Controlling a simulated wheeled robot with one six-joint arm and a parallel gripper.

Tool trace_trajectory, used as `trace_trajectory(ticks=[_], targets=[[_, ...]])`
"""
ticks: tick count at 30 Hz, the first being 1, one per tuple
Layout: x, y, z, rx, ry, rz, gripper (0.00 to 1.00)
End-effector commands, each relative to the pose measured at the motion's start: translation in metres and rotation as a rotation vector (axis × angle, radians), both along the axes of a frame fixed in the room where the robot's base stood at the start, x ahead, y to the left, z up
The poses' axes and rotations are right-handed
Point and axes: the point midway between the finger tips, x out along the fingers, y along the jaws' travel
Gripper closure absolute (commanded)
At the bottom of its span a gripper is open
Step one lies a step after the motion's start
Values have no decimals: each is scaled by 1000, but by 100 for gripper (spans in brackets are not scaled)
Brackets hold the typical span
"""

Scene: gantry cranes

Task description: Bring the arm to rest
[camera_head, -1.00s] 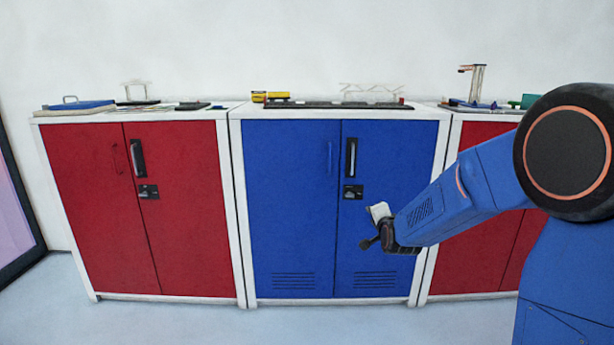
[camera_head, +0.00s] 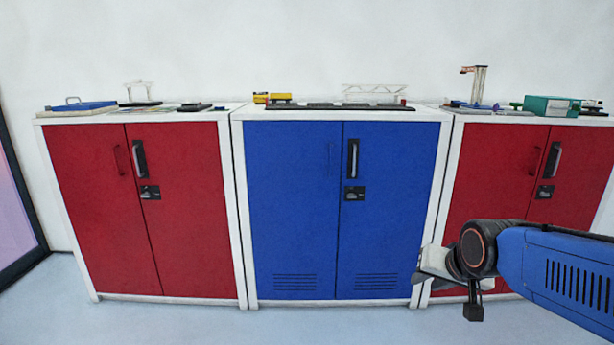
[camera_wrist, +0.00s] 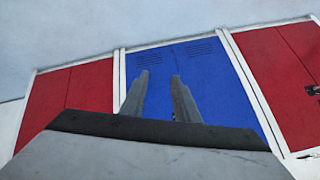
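My blue arm (camera_head: 570,268) reaches in from the right edge of the head view, low in front of the right red cabinet. My gripper (camera_head: 425,275) is at its left end, near the seam between the blue and right red cabinets. In the wrist view, the two grey fingers of my gripper (camera_wrist: 160,97) stand apart with blue cabinet showing between them. Nothing is between the fingers.
A blue cabinet (camera_head: 290,210) stands between a left red cabinet (camera_head: 85,210) and a right red cabinet (camera_head: 495,185). Models stand on the tops, including a yellow truck (camera_head: 272,97), a white truss (camera_head: 373,91) and a green box (camera_head: 550,106). The floor (camera_head: 200,325) in front is clear.

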Motion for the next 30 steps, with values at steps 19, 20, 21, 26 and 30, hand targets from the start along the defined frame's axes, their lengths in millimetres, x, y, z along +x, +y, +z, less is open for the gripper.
trace_trajectory(ticks=[19,20,21,26,30], targets=[[-170,-18,-27,-212,249,273,72],[-170,-18,-27,-212,250,274,72],[-170,-18,-27,-212,251,274,72],[-170,-18,-27,-212,250,273,72],[-170,-18,-27,-212,250,273,72]])
